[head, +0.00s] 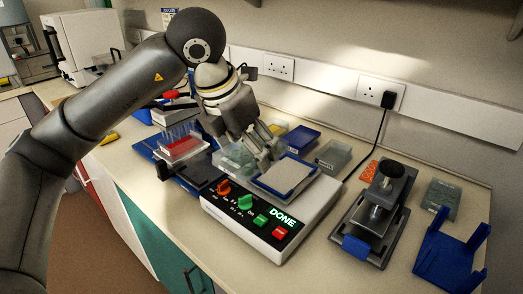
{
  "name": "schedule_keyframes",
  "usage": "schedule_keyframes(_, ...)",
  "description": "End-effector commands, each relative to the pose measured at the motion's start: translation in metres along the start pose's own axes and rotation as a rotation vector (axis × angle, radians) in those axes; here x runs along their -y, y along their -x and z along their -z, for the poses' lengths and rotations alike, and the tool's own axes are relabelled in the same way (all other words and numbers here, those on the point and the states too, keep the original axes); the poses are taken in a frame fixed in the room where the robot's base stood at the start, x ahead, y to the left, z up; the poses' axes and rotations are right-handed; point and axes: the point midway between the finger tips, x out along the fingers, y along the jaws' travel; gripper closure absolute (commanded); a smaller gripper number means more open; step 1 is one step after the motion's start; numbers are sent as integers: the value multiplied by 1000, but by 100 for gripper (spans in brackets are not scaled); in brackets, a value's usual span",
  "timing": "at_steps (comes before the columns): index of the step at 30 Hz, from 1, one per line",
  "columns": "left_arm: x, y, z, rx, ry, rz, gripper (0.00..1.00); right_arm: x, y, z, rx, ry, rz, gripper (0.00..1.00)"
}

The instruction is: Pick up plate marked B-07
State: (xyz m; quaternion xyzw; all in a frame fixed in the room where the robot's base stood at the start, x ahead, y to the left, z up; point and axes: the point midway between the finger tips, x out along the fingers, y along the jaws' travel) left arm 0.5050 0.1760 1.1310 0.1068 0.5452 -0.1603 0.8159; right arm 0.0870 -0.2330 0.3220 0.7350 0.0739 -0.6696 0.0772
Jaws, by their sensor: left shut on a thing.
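A plate with a pale top and a blue rim (284,178) is on the top of a white bench instrument (290,236), whose display reads DONE. No B-07 mark can be read on it from here. My left gripper (265,156) reaches down from above at the plate's back left edge. Its fingers are shut on that edge. The fingertips are partly hidden, and I cannot tell whether the plate is lifted off the instrument. My right gripper is not in view.
A tube rack (182,147) stands left of the instrument. Clear boxes (334,155) and a blue box (301,138) sit behind it. A dark press-like device (378,205) and a blue stand (450,255) stand to the right. A black cable (371,136) runs down from the wall socket.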

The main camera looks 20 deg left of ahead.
Motion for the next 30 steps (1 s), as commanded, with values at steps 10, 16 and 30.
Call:
schedule_keyframes(10, 1, 6, 5, 0, -1, 0, 48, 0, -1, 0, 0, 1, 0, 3)
schedule_keyframes(16, 1, 7, 4, 1, -1, 0, 48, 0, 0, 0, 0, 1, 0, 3)
schedule_keyframes(30, 1, 32, -6, 1, -1, 1, 48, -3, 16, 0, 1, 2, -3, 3)
